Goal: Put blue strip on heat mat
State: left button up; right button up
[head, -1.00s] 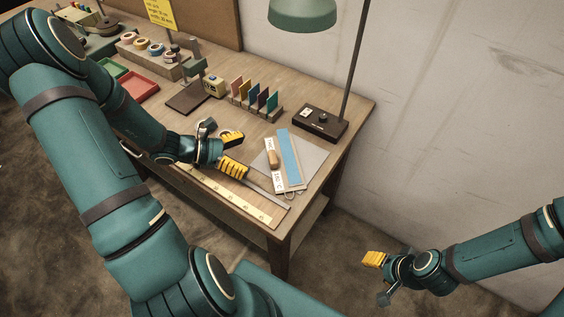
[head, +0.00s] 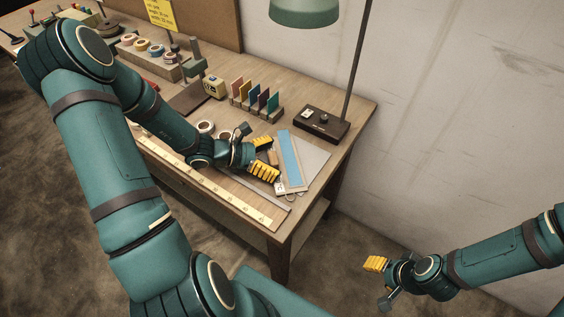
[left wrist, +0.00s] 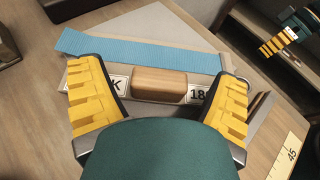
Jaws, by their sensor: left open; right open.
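The blue strip (head: 291,159) lies flat on a pale board at the table's near right end; it also shows in the left wrist view (left wrist: 140,47). The board carries labels and a wooden handle (left wrist: 160,85). A grey sheet (head: 314,158) lies under the board, and a dark flat mat (head: 186,99) lies farther left; I cannot tell which is the heat mat. My left gripper (head: 264,158) is open over the board, its fingers on either side of the handle, not closed on it. My right gripper (head: 380,281) is open and empty, off the table.
A ruler (head: 210,183) lies along the table's front edge. A dark control box (head: 321,123), a lamp (head: 304,12) and a rack of coloured cards (head: 257,98) stand behind. Tape rolls (head: 205,127) lie left of my left gripper.

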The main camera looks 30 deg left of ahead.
pick_arm(q)
jog(key=c, duration=1.3)
jog(key=shift+c, duration=0.2)
